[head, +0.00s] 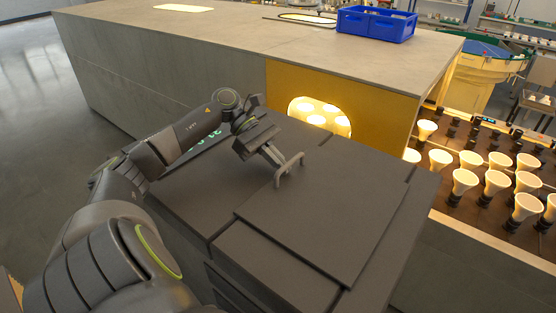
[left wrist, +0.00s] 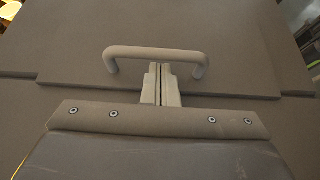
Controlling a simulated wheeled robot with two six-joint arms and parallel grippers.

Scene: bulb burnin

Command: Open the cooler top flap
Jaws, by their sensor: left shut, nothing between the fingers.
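The cooler's top flap (head: 327,215) is a flat dark grey panel lying level on the dark cooler body (head: 190,205). A grey bar handle (head: 290,168) stands up from the flap near its far left edge. My left gripper (head: 279,163) is shut and empty, its fingertips right at the handle. In the left wrist view the closed fingers (left wrist: 161,72) point at the middle of the handle bar (left wrist: 155,53). I cannot tell whether they touch it. The flap (left wrist: 225,30) shows around the handle there. My right gripper is not in view.
A long grey cabinet (head: 190,60) with a yellow end panel (head: 370,128) and a lit opening stands behind the cooler. A blue crate (head: 376,25) sits on it. Rows of lit bulbs (head: 495,182) fill the rack at the right. Open floor (head: 35,110) lies at the left.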

